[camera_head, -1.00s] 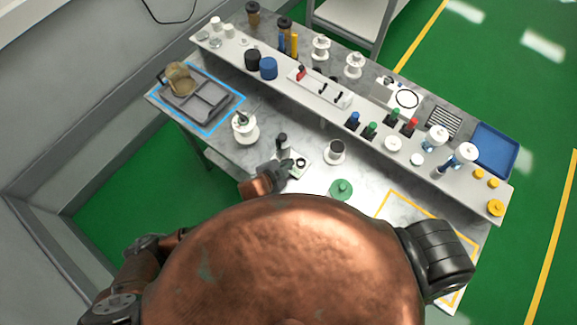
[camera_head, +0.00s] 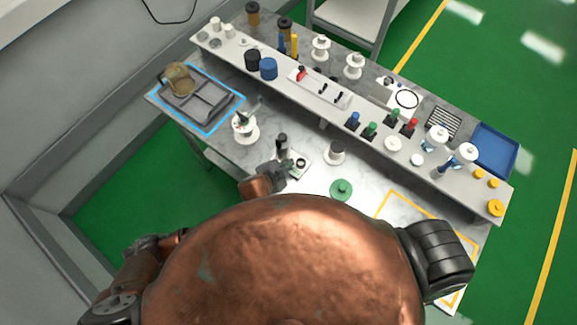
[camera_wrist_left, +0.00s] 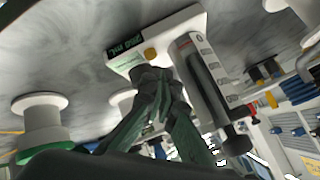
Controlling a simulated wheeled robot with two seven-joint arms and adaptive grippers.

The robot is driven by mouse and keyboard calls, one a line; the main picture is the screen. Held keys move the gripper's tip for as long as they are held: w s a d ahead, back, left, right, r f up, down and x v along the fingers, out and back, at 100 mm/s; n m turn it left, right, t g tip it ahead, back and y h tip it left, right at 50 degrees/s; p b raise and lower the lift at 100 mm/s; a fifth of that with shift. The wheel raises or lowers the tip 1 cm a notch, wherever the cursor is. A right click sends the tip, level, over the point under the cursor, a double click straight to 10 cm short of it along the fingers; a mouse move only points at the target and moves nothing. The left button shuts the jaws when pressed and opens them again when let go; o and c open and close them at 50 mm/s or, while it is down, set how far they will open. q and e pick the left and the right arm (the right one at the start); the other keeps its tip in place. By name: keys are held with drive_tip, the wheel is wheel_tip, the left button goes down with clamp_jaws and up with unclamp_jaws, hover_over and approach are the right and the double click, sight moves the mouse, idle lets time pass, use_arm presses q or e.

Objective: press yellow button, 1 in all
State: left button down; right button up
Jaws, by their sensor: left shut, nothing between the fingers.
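A white device (camera_head: 299,164) stands on the table in front of my left gripper. In the left wrist view its white base (camera_wrist_left: 185,24) carries a small green-lettered display, a yellow button (camera_wrist_left: 150,54) and a clear graduated syringe-like cylinder (camera_wrist_left: 203,75) with a dark plunger. My left gripper (camera_head: 283,170) is shut and empty. In the left wrist view its dark fingertips (camera_wrist_left: 150,74) are close beside the yellow button; I cannot tell whether they touch it. The button cannot be made out in the head view. My right gripper is not in view.
A white spool (camera_head: 244,127) stands left of the device, another spool (camera_head: 335,152) right of it, and a green round piece (camera_head: 341,189) in front. A long raised shelf (camera_head: 292,88) with many small items runs behind. A grey tray (camera_head: 207,101) lies at the far left.

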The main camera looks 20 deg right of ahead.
use_arm(q)
drive_tip(key=shift+f, duration=0.1)
drive_tip(key=shift+f, duration=0.3)
drive_tip(key=shift+f, duration=0.55)
idle(0.9)
drive_tip(key=shift+r, duration=0.1)
drive_tip(key=shift+r+p, duration=0.85)
drive_tip(key=shift+p, duration=0.35)
drive_tip(key=shift+r, duration=0.1)
wheel_tip(320, 180, up, 5)
drive_tip(key=p, duration=0.5)
drive_tip(key=shift+p, duration=0.4)
